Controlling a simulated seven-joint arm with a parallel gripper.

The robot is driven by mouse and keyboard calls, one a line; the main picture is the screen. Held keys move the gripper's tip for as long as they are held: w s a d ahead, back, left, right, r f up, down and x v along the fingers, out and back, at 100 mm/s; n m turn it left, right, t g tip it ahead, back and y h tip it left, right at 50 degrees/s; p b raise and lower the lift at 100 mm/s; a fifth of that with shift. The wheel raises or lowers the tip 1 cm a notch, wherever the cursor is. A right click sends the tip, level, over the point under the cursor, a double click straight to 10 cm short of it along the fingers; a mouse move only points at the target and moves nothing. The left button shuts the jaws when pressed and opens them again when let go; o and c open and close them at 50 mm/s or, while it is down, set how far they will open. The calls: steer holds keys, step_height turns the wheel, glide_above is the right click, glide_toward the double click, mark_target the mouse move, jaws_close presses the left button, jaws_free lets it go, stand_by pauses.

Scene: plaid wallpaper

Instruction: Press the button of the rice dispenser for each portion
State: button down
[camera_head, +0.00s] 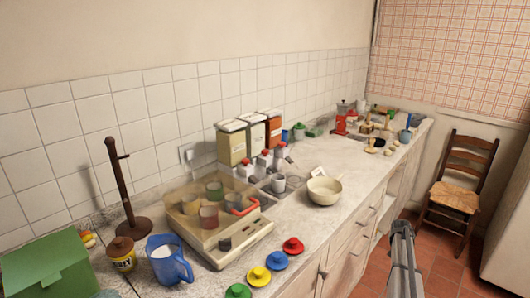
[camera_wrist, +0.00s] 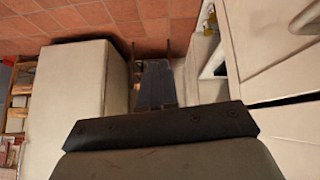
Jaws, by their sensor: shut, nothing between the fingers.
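The dispenser has three tall bins, an olive-yellow one (camera_head: 232,143), a white one (camera_head: 253,132) and an orange-red one (camera_head: 271,128), against the tiled wall. Red-topped spouts (camera_head: 264,158) stand in front of them; the labels are too small to read. My gripper (camera_head: 402,229) is shut and empty, off the counter's front side, well apart from the dispenser. It also shows in the wrist view (camera_wrist: 155,80) above the floor.
A clear-lidded case (camera_head: 218,245) with cups, a blue jug (camera_head: 168,262), a jar (camera_head: 122,256), a green box (camera_head: 50,270) and colored round knobs (camera_head: 260,276) fill the near counter. Kitchenware crowds the far end. A chair (camera_head: 459,190) stands right. Bare counter lies right of the bowl.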

steer(key=w+d+r+t+h, duration=0.1)
steer(key=w+d+r, duration=0.4)
steer(key=r, duration=0.4)
steer(key=w+a+r+t, duration=0.1)
steer(key=w+a+r, duration=0.3)
steer(key=r, duration=0.2)
steer(key=w+a+r+y, duration=0.1)
steer(key=w+a+r, duration=0.25)
steer(key=r, duration=0.35)
steer(key=w+a+r+t, duration=0.1)
steer(key=w+a+r, duration=0.2)
steer(key=w+r, duration=0.25)
step_height(320, 180, up, 24)
steer(key=n+y, duration=0.3)
steer(key=y, duration=0.6)
glide_above(266, 152)
steer(key=shift+w+t, duration=0.2)
steer(key=shift+t, duration=0.1)
steer(key=shift+d, duration=0.1)
steer(key=shift+f, duration=4.35)
